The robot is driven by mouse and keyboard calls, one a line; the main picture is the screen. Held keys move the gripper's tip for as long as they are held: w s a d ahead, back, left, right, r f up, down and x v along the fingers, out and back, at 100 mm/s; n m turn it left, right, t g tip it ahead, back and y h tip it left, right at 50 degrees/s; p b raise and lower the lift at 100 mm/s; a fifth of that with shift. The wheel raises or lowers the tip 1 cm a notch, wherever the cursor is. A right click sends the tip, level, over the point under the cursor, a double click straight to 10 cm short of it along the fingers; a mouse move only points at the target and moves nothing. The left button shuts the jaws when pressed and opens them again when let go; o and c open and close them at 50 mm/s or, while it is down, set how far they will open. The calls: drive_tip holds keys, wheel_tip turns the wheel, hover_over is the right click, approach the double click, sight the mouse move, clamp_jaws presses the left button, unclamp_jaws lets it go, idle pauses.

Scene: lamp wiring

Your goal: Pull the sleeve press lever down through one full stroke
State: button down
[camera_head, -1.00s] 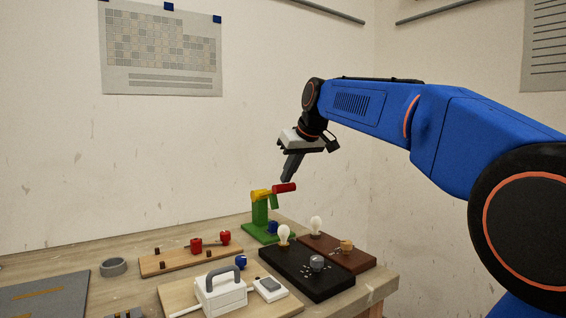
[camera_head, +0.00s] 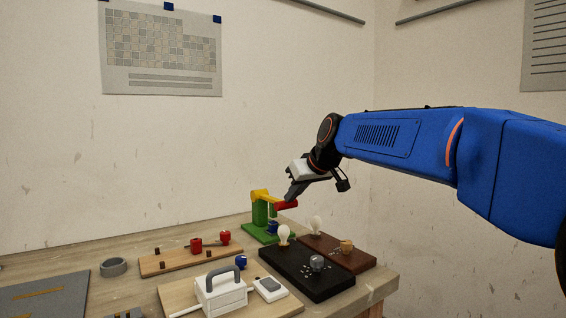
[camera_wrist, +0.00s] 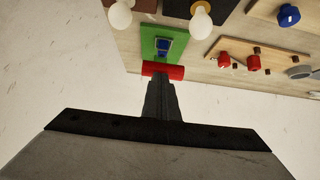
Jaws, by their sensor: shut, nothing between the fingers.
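The sleeve press (camera_head: 259,213) is green and stands at the back of the bench. Its lever has a yellow arm (camera_head: 261,195) and a red handle (camera_head: 287,205), with the handle end tilted downward to the right. My gripper (camera_head: 291,195) is shut with nothing between the fingers, and its fingertips are at the top of the red handle. In the wrist view the shut fingers (camera_wrist: 160,98) reach to the red handle (camera_wrist: 163,70), which lies across their tips. The green base (camera_wrist: 162,44) shows beyond, with a blue part in it. The yellow arm is hidden there.
A black board (camera_head: 300,280) and a brown board (camera_head: 350,258), each with a bulb, stand in front and to the right. A wooden strip with red parts (camera_head: 170,264) lies left. A white handled box (camera_head: 220,293) is in front. The air above the bench is free.

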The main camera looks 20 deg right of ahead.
idle(0.3)
drive_tip(key=w+r+v, duration=0.1)
drive_tip(key=v, duration=1.2)
drive_tip(key=shift+a, duration=0.15)
drive_tip(key=shift+s, duration=0.1)
